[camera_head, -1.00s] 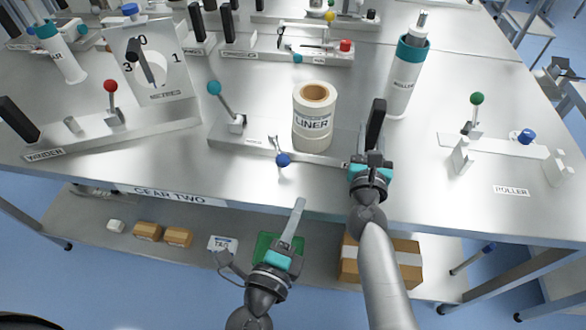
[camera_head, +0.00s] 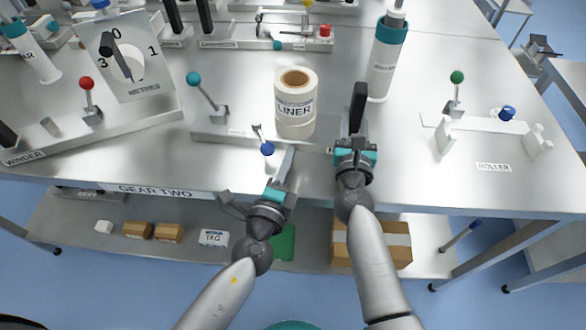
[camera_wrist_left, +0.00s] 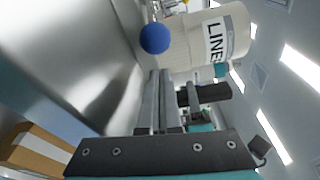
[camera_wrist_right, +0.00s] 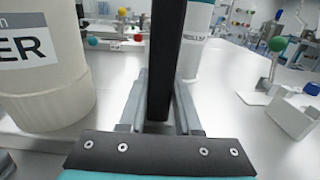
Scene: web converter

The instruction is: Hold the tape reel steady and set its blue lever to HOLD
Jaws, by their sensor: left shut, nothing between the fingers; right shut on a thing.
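The white tape reel (camera_head: 295,122), labelled LINER, stands upright on its base plate (camera_head: 215,132). Its small lever with a blue ball (camera_head: 267,149) sits at the plate's front edge. The left wrist view shows the blue ball (camera_wrist_left: 154,38) just beyond my left fingertips, with the reel (camera_wrist_left: 185,45) behind it. My left gripper (camera_head: 289,158) is shut and empty, close to the right of the ball; contact cannot be told. My right gripper (camera_head: 355,138) is shut on an upright black handle (camera_head: 358,98) right of the reel. The right wrist view shows this handle (camera_wrist_right: 168,60) between the fingers. No HOLD mark is readable.
A teal-topped ROLLER cylinder (camera_head: 386,60) stands behind my right gripper. A teal-balled lever (camera_head: 194,79) rises at the plate's left end. A green-balled lever (camera_head: 457,78) stands further right. The bench's front edge passes beneath both arms, above a lower shelf with boxes.

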